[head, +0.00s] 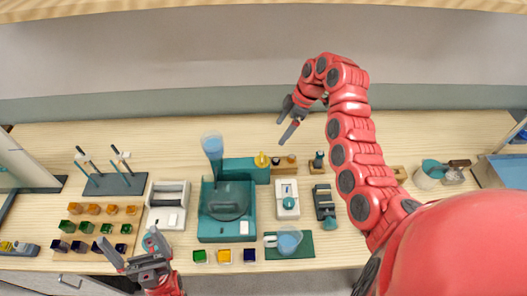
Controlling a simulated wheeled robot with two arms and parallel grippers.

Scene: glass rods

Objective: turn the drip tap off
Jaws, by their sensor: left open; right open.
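A teal machine (206,229) with a dark round wheel stands on the bench at centre. A translucent blue cylinder (212,146) rises at its back left. The drip tap is too small to make out for sure. My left gripper (128,241) is open and empty near the front edge, left of the machine. My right gripper (283,130) is open and empty, raised over the back of the bench, right of the cylinder and apart from it.
A teal block with a yellow knob (262,159) sits behind the machine. A white device (168,205) stands to its left, another (287,200) to its right. A rod rack (114,184) and several coloured blocks fill the left. A blue dish (288,240) lies front right.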

